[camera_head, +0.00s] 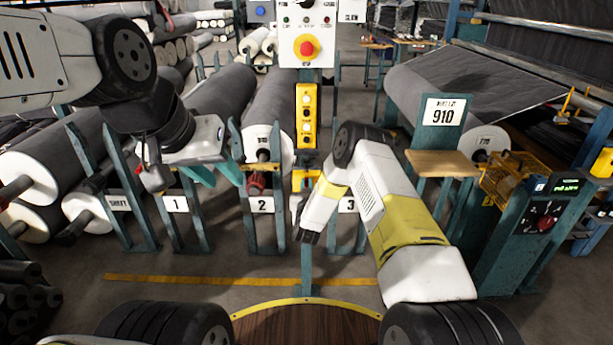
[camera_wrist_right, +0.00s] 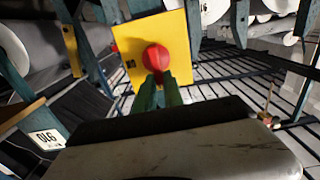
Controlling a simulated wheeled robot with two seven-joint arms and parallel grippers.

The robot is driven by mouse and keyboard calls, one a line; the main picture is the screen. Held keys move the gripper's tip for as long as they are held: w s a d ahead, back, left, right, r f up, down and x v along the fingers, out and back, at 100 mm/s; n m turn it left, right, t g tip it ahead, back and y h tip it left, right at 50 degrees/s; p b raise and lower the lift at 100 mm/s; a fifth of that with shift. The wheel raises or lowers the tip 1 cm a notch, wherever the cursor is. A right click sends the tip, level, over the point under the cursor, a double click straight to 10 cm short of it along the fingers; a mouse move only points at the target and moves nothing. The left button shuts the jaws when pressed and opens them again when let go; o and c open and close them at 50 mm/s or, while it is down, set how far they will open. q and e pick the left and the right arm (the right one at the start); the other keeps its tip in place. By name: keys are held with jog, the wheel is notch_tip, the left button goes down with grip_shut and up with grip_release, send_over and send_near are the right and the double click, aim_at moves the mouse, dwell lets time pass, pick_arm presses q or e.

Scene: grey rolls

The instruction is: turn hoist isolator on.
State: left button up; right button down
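A red rotary knob (camera_wrist_right: 155,57) sits on a yellow plate (camera_wrist_right: 126,48), which looks like the isolator, in the right wrist view. My right gripper (camera_wrist_right: 158,80) has its teal fingertips right at the knob's near side, with a little red showing between them. Whether they press on it is unclear. In the head view the yellow plate (camera_head: 303,179) shows partly below the pendant, and my right arm covers the knob and fingertips. My left gripper (camera_head: 217,173) is at the left, fingers apart and empty, in front of the roll racks.
A white panel with a red button (camera_head: 306,47) stands above a yellow pendant box (camera_head: 306,115) on the central post. Racks with grey rolls (camera_head: 268,140) stand behind. A control pedestal (camera_head: 530,225) and wooden shelf (camera_head: 442,164) are at the right. The floor in front is clear.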

jog(key=shift+d, duration=0.1)
dwell(0.3)
jog(key=m, duration=0.3)
jog(key=d+m, duration=0.1)
jog(key=m, duration=0.3)
jog(key=d+f+m, duration=0.1)
jog(key=m, duration=0.2)
jog(key=shift+f, duration=0.1)
jog(key=m, duration=0.3)
jog(key=f+m, duration=0.1)
jog(key=shift+d+m, duration=0.25)
jog(key=shift+m, duration=0.15)
jog(key=shift+f+m, duration=0.2)
jog(key=shift+m, duration=0.6)
jog(key=shift+f+m, duration=0.15)
jog(key=shift+m, duration=0.65)
jog(key=shift+s, duration=0.1)
jog(key=c, duration=1.4)
grip_release()
jog(key=shift+c, duration=0.2)
